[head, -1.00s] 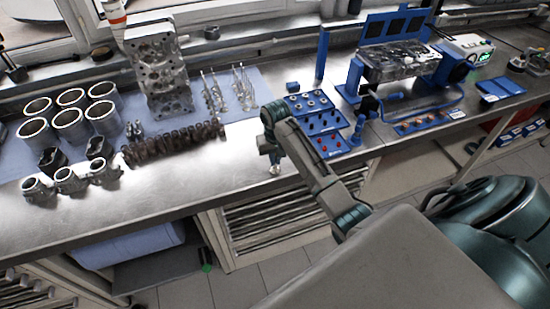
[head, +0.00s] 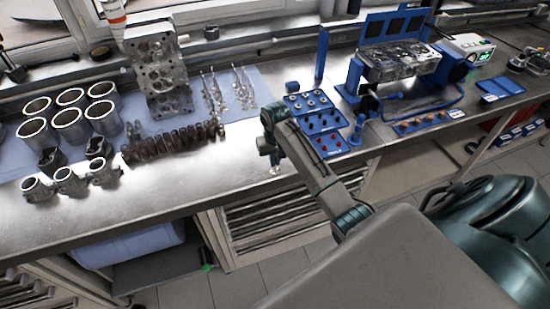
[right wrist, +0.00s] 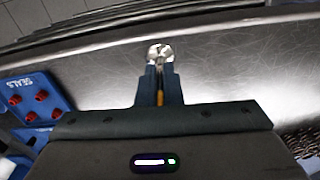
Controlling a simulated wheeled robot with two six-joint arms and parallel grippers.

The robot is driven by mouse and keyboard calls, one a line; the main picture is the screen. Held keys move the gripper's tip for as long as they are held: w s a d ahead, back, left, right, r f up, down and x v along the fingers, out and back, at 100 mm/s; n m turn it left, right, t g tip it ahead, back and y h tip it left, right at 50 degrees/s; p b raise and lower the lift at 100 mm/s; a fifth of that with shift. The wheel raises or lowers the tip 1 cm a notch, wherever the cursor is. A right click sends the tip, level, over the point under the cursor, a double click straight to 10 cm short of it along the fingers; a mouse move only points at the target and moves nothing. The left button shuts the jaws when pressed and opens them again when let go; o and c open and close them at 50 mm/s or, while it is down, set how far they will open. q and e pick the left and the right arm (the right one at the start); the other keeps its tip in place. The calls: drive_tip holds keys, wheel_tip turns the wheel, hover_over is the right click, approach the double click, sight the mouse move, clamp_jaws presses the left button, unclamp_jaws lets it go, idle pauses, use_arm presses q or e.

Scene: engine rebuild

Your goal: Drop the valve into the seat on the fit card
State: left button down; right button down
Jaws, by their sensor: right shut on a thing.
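My right gripper (head: 272,160) hangs over the front part of the metal bench, left of the blue trays. In the right wrist view its jaws (right wrist: 160,82) are shut on a valve (right wrist: 161,52), whose shiny round head shows at the fingertips. Most of the stem is hidden between the fingers. In the head view the held valve (head: 275,171) is a small bright shape below the gripper. I cannot pick out the fit card or its seat for sure. My left gripper is in neither view.
Blue trays of small parts (head: 324,120) stand right of the gripper; one labelled SEALS (right wrist: 52,97) shows in the wrist view. A row of dark springs (head: 172,143), standing valves (head: 214,92) and cylinder liners (head: 72,124) stand left. Bare bench (head: 190,178) lies between.

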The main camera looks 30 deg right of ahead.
drive_tip(key=shift+f, duration=0.25)
drive_tip(key=c, duration=1.5)
unclamp_jaws()
